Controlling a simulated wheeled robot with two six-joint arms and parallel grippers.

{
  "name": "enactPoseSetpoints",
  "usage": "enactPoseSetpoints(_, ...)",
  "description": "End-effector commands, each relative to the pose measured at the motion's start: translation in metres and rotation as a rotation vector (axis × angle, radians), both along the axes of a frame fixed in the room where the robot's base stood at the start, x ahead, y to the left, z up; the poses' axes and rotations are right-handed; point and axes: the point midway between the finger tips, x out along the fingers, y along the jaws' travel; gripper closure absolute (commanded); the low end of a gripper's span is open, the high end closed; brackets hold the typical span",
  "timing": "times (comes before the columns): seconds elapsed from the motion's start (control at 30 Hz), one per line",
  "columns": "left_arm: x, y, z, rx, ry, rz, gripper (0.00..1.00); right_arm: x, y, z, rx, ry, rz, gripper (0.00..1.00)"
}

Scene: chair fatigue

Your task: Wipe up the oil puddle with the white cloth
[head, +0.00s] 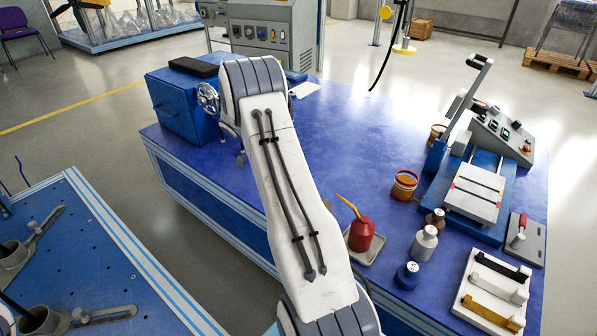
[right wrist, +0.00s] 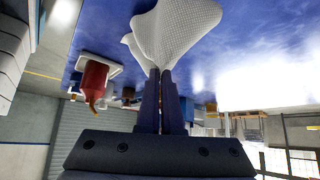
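The white cloth (right wrist: 178,32) is pinched between the fingertips of my right gripper (right wrist: 163,74) in the right wrist view. It fans out beyond the fingertips against the blue tabletop; I cannot tell whether it touches it. In the head view one white arm of mine crosses the middle of the blue table (head: 350,120), and the gripper and cloth are hidden behind it. I cannot make out the oil puddle in either view. My left gripper is not in view.
A red oil can (head: 361,234) stands on a small tray, also in the right wrist view (right wrist: 94,76). Bottles (head: 424,243), an orange-brown tin (head: 404,186), a press-like device (head: 474,190) and a brush tray (head: 492,290) crowd the right. A blue box (head: 184,105) stands at left. The back centre-right is clear.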

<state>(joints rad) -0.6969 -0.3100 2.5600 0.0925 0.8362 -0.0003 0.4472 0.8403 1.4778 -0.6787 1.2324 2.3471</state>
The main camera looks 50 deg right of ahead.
Motion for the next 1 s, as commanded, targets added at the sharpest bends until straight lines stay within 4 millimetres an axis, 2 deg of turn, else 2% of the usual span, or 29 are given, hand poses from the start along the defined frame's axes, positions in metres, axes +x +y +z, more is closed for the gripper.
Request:
enactPoseSetpoints(0.03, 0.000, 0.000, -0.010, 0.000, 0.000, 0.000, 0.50, 0.000, 0.000, -0.012, 0.000, 0.000, 0.001, 1.00)
enactPoseSetpoints(0.4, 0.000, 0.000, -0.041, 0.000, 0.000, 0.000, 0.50, -0.001, -0.002, -0.054, 0.000, 0.000, -0.003, 1.00)
enactPoseSetpoints(0.7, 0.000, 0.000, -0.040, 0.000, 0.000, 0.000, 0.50, -0.002, -0.002, -0.054, 0.000, -0.001, -0.004, 1.00)
enactPoseSetpoints(0.8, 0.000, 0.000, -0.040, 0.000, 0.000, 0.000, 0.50, -0.002, -0.003, -0.054, 0.000, -0.001, -0.004, 0.59)
enactPoseSetpoints(0.93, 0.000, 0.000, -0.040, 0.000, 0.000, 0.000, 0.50, -0.002, -0.003, -0.054, 0.001, -0.001, -0.004, 0.09)
enactPoseSetpoints(0.97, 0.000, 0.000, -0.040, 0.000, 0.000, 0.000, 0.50, -0.002, -0.003, -0.054, 0.001, -0.001, -0.004, 0.00)
enactPoseSetpoints(1.0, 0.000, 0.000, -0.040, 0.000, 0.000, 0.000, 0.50, -0.002, -0.003, -0.054, 0.001, -0.001, -0.004, 0.00)
